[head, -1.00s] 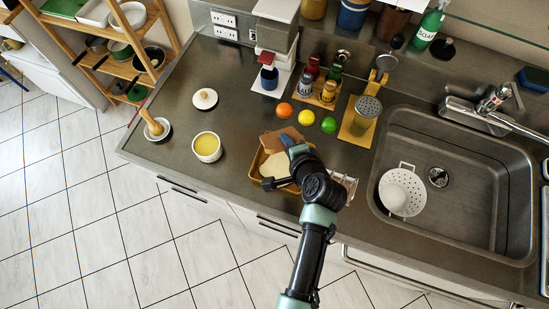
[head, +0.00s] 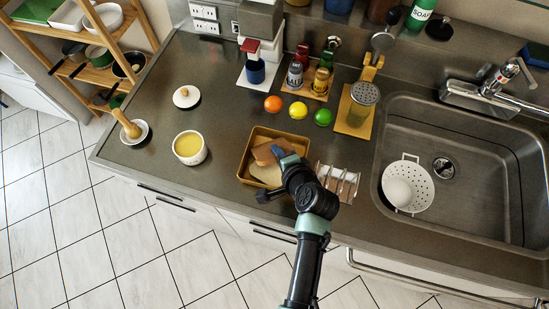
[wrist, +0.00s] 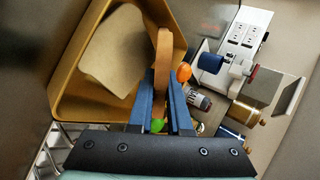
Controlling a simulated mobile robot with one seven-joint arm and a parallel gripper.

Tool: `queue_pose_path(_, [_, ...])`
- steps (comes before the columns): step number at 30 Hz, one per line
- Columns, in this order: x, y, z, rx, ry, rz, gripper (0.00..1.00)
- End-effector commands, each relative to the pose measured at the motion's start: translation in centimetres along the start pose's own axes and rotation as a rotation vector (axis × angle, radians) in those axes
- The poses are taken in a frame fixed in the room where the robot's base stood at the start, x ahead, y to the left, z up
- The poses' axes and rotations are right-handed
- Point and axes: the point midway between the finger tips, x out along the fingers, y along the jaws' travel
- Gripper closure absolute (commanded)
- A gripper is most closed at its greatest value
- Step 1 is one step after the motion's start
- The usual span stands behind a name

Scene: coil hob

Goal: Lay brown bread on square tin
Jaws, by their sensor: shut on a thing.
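The square tin (head: 275,133) is a mustard-yellow tray on the counter, and it also shows in the wrist view (wrist: 68,72). A pale bread slice (head: 267,175) lies in it, wide in the wrist view (wrist: 120,52). My gripper (head: 281,154) is shut on the brown bread (head: 267,153), over the tin. In the wrist view the brown bread (wrist: 163,62) stands edge-on between the blue fingers (wrist: 163,88), beside the pale slice. I cannot tell whether it touches the pale slice or the tin. My wrist hides the tin's near right part.
A toast rack (head: 338,182) stands right of the tin. A lemon (head: 298,111), an orange (head: 273,104) and a lime (head: 323,116) lie behind it. A yellow-filled pot (head: 190,147) stands to the left. The sink (head: 460,180) is at right.

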Motion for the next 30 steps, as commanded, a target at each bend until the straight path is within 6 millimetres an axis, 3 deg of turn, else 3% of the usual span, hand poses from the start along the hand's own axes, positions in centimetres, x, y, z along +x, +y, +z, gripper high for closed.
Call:
queue_pose_path(7, [0.0, 0.0, 0.0, -0.001, 0.000, 0.000, 1.00])
queue_pose_path(8, [0.0, 0.0, 0.0, -0.001, 0.000, 0.000, 0.78])
queue_pose_path(11, [0.0, 0.0, 0.0, -0.001, 0.000, 0.000, 0.64])
queue_pose_path(20, [-0.2, -0.1, 0.0, 0.000, 0.000, 0.001, 0.64])
queue_pose_path(30, [-4.3, -0.2, 0.0, 0.001, 0.001, 0.003, 0.64])
